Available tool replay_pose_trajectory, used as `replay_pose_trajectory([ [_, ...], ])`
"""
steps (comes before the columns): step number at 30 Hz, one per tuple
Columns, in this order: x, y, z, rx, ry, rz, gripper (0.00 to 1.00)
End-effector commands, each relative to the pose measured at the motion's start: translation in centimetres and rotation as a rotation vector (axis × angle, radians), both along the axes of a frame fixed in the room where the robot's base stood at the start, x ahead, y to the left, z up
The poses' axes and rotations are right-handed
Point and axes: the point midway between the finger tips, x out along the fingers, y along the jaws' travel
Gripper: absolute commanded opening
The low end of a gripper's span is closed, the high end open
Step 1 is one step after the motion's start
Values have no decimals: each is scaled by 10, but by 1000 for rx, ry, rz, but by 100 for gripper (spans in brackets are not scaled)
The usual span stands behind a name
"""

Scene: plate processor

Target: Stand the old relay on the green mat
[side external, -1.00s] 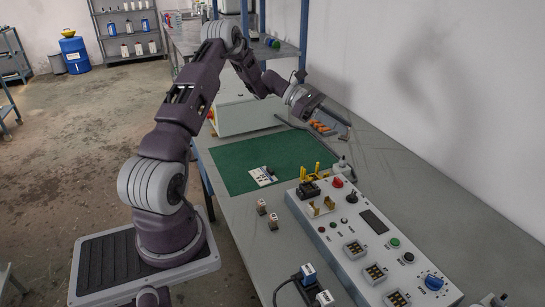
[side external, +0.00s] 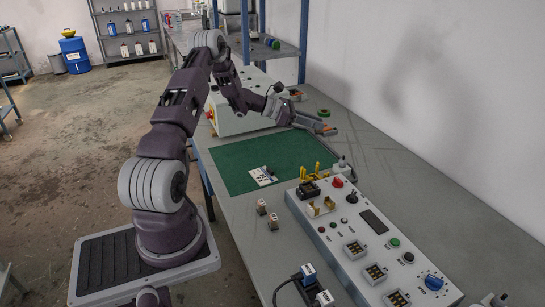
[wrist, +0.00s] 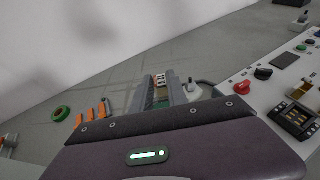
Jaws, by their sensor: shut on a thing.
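My gripper (side external: 322,129) is above the bench, beyond the right far corner of the green mat (side external: 228,167), pointing right. In the wrist view its fingers (wrist: 161,88) are shut on a small block-shaped relay (wrist: 160,80), with tan and pale faces showing. I take it as the old relay; I cannot make it out clearly in the side view. The mat lies flat on the bench. A white card (side external: 264,178) with small dark items on it lies near the mat's front edge.
The control panel (side external: 368,240) with knobs and sockets stands right of the mat. Two small relays (side external: 262,207) (side external: 273,221) stand in front of the mat. Orange-handled tools (wrist: 90,112) and a green ring (wrist: 61,113) lie near my gripper. Most of the mat is clear.

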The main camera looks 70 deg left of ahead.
Motion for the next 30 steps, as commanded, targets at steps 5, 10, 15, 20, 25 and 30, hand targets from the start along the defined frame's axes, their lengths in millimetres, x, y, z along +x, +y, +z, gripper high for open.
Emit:
replay_pose_trajectory([
  [5, 0, -1, -38, -4, 2, -1, 0],
  [10, 0, -1, -71, -2, 1, 0, 0],
  [15, 0, -1, -96, -2, 2, -1, 0],
  [20, 0, 0, -114, 1, -2, -2, 0],
  [25, 0, 0, -113, 0, -1, -1, 0],
  [30, 0, 0, -115, 1, 0, -1, 37],
])
